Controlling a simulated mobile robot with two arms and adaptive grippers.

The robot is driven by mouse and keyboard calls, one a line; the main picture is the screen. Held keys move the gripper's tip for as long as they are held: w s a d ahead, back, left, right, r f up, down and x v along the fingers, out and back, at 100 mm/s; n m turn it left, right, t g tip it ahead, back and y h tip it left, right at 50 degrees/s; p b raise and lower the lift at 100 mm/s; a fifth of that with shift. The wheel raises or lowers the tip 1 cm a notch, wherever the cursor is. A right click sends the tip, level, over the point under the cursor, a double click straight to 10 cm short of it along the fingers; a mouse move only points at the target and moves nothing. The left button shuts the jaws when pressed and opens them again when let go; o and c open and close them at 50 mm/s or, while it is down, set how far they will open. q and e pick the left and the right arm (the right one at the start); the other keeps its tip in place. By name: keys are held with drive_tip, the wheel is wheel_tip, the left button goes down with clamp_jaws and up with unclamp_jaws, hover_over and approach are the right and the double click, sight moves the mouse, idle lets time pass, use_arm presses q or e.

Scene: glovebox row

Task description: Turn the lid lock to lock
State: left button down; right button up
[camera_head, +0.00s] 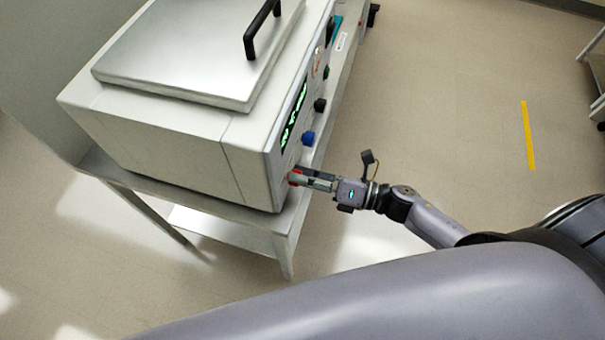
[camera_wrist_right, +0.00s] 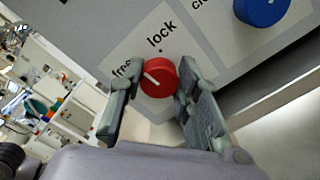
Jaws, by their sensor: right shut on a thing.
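The lid lock is a red round knob (camera_wrist_right: 158,78) with a white pointer line, on the front panel of a grey box-shaped machine (camera_head: 170,131). In the right wrist view, a label around it reads "free" at left and "lock" above; the white line slants toward the "free" side. My right gripper (camera_head: 295,178) is at the near end of the panel in the head view, and its fingers (camera_wrist_right: 155,92) are shut on the red knob, one on each side. My left gripper is not in view.
A blue knob (camera_head: 308,138) sits beside the red one, with darker knobs (camera_head: 320,105) and a green lit display (camera_head: 294,112) further along. The machine has a metal lid (camera_head: 180,55) with a black handle (camera_head: 262,28) and stands on a table (camera_head: 262,222).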

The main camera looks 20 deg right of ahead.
drive_tip(key=shift+f+m+p, duration=0.15)
drive_tip(key=shift+m+p, duration=1.05)
drive_tip(key=shift+m, duration=3.8)
drive_tip(key=o, duration=1.1)
drive_tip(key=shift+o, duration=0.2)
drive_tip(key=v, duration=1.2)
